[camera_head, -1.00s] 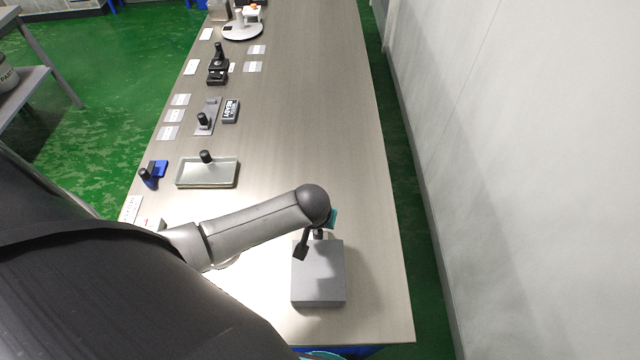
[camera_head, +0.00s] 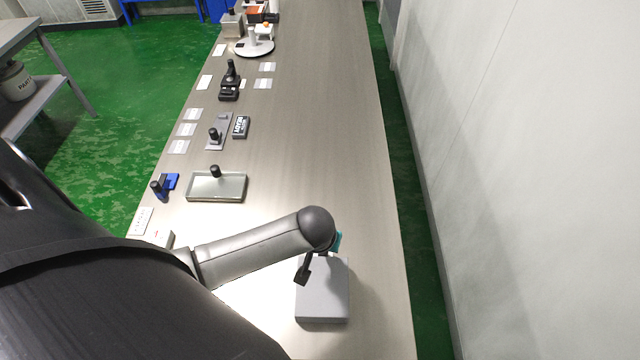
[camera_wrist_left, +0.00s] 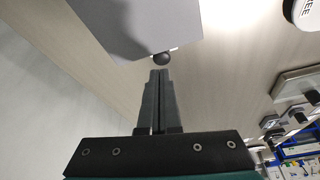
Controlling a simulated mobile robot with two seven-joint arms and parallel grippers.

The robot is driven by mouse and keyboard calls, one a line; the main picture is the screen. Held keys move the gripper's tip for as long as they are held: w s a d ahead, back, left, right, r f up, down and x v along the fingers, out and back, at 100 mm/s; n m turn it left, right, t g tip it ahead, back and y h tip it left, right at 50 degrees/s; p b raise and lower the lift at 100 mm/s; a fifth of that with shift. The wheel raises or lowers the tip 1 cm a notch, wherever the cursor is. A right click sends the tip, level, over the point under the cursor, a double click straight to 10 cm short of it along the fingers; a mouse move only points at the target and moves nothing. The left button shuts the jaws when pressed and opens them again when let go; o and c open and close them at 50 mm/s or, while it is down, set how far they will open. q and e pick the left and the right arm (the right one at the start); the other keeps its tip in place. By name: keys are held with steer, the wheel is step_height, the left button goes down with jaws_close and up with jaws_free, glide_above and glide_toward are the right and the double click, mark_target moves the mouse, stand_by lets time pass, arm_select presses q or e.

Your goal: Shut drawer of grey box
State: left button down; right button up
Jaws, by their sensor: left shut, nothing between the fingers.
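The grey box (camera_head: 322,295) stands near the front end of the long table. In the left wrist view the box (camera_wrist_left: 150,22) fills the upper middle, and its dark round knob (camera_wrist_left: 162,59) sticks out from the near side. I see no gap or pulled-out drawer there, but the drawer's seam cannot be made out. My left gripper (camera_wrist_left: 160,72) is shut and empty, its fingertips right at the knob; whether they touch it I cannot tell. My right gripper is out of view.
A shallow tray (camera_head: 190,196) with a dark-handled item, a blue tool (camera_head: 171,182) and a small labelled block (camera_head: 241,127) lie further along the table's left side. A wall (camera_head: 520,150) runs along the right. The table's right strip is clear.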

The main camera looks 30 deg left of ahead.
arm_select(q)
steer(key=a+p+v, duration=0.1)
steer(key=p+v, duration=0.1)
steer(key=v, duration=0.9)
steer(key=shift+w+d, duration=0.3)
steer(key=shift+d, duration=0.05)
